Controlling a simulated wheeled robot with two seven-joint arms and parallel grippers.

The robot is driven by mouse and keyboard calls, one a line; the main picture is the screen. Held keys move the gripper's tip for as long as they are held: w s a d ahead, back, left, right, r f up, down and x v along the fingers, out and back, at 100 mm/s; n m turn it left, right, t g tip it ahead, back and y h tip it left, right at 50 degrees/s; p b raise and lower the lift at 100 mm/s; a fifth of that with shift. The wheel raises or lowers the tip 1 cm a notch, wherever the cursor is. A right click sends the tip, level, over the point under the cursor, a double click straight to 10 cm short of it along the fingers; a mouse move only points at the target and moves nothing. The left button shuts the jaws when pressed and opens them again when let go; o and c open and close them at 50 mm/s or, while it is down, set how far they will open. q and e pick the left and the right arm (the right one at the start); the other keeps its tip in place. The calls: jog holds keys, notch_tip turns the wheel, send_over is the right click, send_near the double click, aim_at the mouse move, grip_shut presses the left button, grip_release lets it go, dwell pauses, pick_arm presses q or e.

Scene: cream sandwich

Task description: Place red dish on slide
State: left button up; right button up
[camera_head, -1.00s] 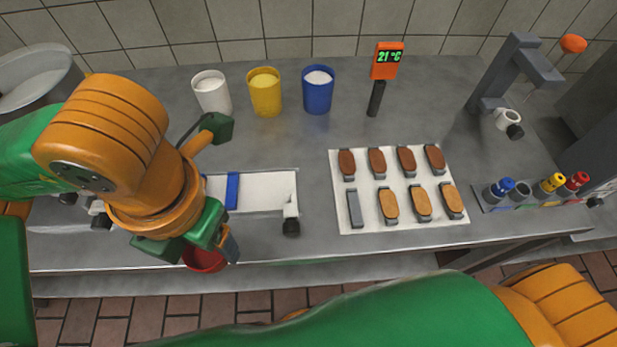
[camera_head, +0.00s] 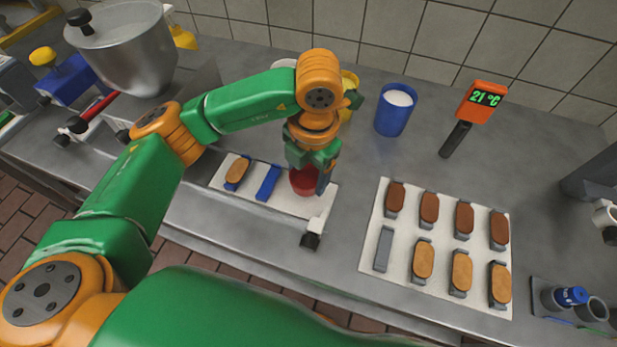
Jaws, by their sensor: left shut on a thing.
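My left gripper (camera_head: 318,172) is shut on the red dish (camera_head: 303,182). The dish is at the right part of the slide (camera_head: 288,204), a white strip. I cannot tell whether the dish touches the slide or hangs just above it. A blue holder (camera_head: 268,182) sits on the slide just left of the dish. A brown oval biscuit (camera_head: 237,171) lies in another holder at the slide's left end. My right gripper is not in view; a green arm part of mine crosses the bottom.
A white tray (camera_head: 369,258) with several biscuits lies to the right, with one empty holder (camera_head: 384,249). A blue cup (camera_head: 395,110) and a thermometer reading 21 °C (camera_head: 482,100) stand behind. A white lever with a black knob (camera_head: 312,240) sits at the slide's front right. A metal mixer bowl (camera_head: 125,50) stands back left.

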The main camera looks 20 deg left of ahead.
aim_at(306, 183)
pick_arm(q)
notch_tip(306, 183, down, 3)
jog(key=shift+a+r+p, duration=0.1)
jog(key=shift+r+p, duration=0.05)
jog(key=shift+p, duration=0.65)
jog(key=shift+f+b, duration=0.35)
jog(key=shift+f, duration=0.05)
jog(key=o, duration=0.9)
jog(key=shift+c, duration=0.2)
jog(key=o, duration=0.3)
jog(key=shift+o, duration=0.7)
jog(key=shift+a, duration=0.1)
jog(key=shift+f, duration=0.1)
